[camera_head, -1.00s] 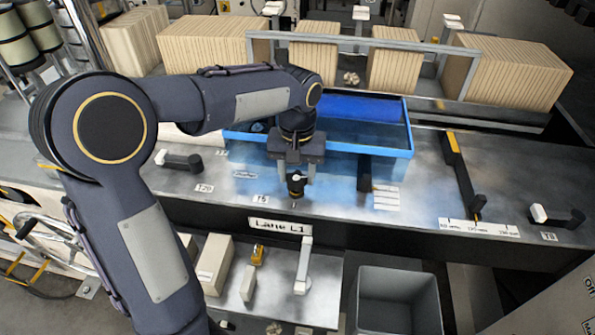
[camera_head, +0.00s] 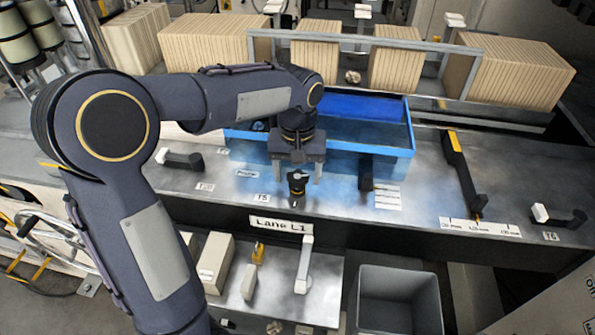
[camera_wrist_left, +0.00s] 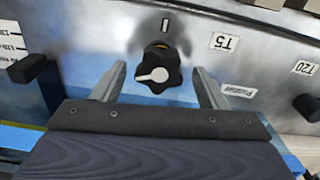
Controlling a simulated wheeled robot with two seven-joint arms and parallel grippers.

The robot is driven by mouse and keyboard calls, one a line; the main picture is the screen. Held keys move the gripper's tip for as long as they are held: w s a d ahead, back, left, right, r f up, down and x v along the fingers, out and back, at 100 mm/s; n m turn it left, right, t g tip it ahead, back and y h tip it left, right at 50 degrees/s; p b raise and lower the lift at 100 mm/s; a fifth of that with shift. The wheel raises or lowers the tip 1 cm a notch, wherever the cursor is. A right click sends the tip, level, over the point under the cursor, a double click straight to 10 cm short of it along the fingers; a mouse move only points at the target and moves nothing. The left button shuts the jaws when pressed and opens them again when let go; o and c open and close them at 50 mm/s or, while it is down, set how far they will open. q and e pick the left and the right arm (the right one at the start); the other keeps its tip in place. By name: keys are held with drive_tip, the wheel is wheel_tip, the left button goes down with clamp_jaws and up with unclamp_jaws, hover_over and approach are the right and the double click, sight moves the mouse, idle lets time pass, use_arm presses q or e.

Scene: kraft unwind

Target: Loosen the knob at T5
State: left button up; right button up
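The T5 knob (camera_head: 297,183) is a small black lobed knob on the metal bench's front edge, beside the T5 label (camera_head: 262,198). In the left wrist view the knob (camera_wrist_left: 158,72) shows a white pointer turned to the left, with a short black mark on the plate beyond it. The T5 label (camera_wrist_left: 224,42) lies to its right there. My left gripper (camera_head: 298,176) is open, its fingers pointing down just behind and above the knob. In the wrist view the gripper (camera_wrist_left: 158,68) has a finger on each side of the knob, with gaps. My right gripper is out of view.
A blue-rimmed tray (camera_head: 411,140) lies behind the gripper. Black handles stand nearby: one at T20 (camera_head: 183,161) and a dark block (camera_head: 366,173) right of the knob. A grey bin (camera_head: 398,300) sits below the bench front.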

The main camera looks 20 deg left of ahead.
sight(298, 174)
use_arm(q)
drive_tip(key=shift+r, duration=0.1)
wheel_tip(298, 174, up, 8)
drive_tip(key=shift+f, duration=0.15)
idle(0.7)
